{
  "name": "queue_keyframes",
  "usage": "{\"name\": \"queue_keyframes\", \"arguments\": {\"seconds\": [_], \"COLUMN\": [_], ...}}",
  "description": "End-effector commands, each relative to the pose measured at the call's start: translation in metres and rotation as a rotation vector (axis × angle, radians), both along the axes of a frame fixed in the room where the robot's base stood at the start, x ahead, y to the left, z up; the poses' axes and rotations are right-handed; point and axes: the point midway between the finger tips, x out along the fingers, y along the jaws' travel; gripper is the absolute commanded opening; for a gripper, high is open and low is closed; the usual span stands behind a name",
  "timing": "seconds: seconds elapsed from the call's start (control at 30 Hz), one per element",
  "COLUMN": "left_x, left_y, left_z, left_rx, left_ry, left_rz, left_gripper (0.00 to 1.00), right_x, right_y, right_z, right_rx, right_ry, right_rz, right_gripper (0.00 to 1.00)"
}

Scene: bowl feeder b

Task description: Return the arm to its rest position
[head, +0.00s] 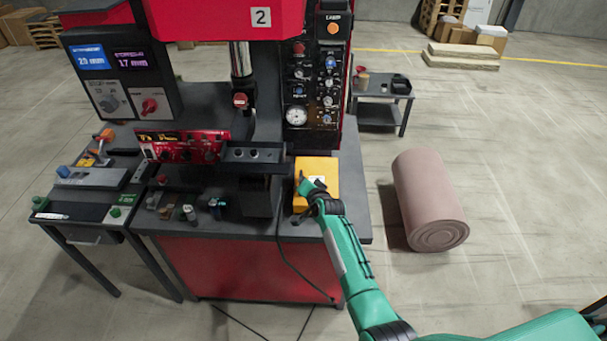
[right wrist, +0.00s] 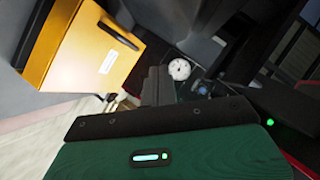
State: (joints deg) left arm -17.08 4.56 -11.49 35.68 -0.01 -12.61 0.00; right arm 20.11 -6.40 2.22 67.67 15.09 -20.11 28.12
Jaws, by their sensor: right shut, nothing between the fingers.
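My right arm (head: 351,262) is green and reaches from the lower right up to the front right of the machine table. My right gripper (head: 310,187) is shut and empty, over or beside a yellow box (head: 325,172); I cannot tell whether it touches the box. My left gripper is in neither view.
The red press (head: 230,18) stands behind, with a gauge panel (head: 313,85). A dark cable (head: 290,262) hangs down the red table front. A small side table (head: 380,105) stands farther back. The right floor is mostly clear.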

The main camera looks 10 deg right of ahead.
Motion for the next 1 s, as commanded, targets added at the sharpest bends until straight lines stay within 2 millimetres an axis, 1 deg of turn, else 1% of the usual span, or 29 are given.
{"name": "queue_keyframes", "arguments": {"seconds": [0.03, 0.07, 0.2, 0.43, 0.53, 0.57, 0.6, 0.67, 0.77, 0.8, 0.87, 0.9, 0.97, 1.0], "left_x": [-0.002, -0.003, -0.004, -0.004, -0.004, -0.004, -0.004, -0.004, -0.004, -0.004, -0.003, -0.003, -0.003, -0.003], "left_y": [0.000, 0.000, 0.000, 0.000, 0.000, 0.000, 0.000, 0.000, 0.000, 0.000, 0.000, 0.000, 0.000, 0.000], "left_z": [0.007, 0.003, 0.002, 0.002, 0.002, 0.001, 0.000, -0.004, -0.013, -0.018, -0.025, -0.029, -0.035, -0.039], "left_rx": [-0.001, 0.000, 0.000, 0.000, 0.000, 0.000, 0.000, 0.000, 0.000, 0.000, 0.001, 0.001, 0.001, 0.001], "left_ry": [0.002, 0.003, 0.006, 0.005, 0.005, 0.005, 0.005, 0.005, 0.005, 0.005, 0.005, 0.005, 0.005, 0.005], "left_rz": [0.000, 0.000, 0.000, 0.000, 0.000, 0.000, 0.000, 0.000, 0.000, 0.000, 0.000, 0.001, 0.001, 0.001], "left_gripper": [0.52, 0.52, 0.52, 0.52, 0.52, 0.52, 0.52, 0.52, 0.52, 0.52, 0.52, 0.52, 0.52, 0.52], "right_x": [-0.005, -0.008, -0.017, -0.023, -0.023, -0.024, -0.027, -0.034, -0.055, -0.068, -0.089, -0.105, -0.130, -0.147], "right_y": [0.001, 0.002, 0.003, 0.003, 0.003, 0.003, 0.003, 0.003, 0.004, 0.004, 0.003, 0.002, 0.001, 0.000], "right_z": [0.005, 0.004, 0.010, 0.014, 0.012, 0.009, 0.002, -0.017, -0.069, -0.095, -0.137, -0.164, -0.203, -0.228], "right_rx": [0.001, 0.001, 0.000, 0.000, -0.001, -0.004, -0.010, -0.028, -0.082, -0.108, -0.155, -0.187, -0.230, -0.260], "right_ry": [-0.001, -0.001, -0.001, -0.001, 0.001, 0.004, 0.011, 0.032, 0.092, 0.123, 0.172, 0.204, 0.253, 0.284], "right_rz": [0.000, 0.000, 0.001, -0.001, 0.000, 0.000, 0.003, 0.011, 0.035, 0.049, 0.074, 0.093, 0.121, 0.142], "right_gripper": [0.00, 0.00, 0.00, 0.00, 0.00, 0.00, 0.00, 0.00, 0.00, 0.00, 0.00, 0.00, 0.00, 0.00]}}
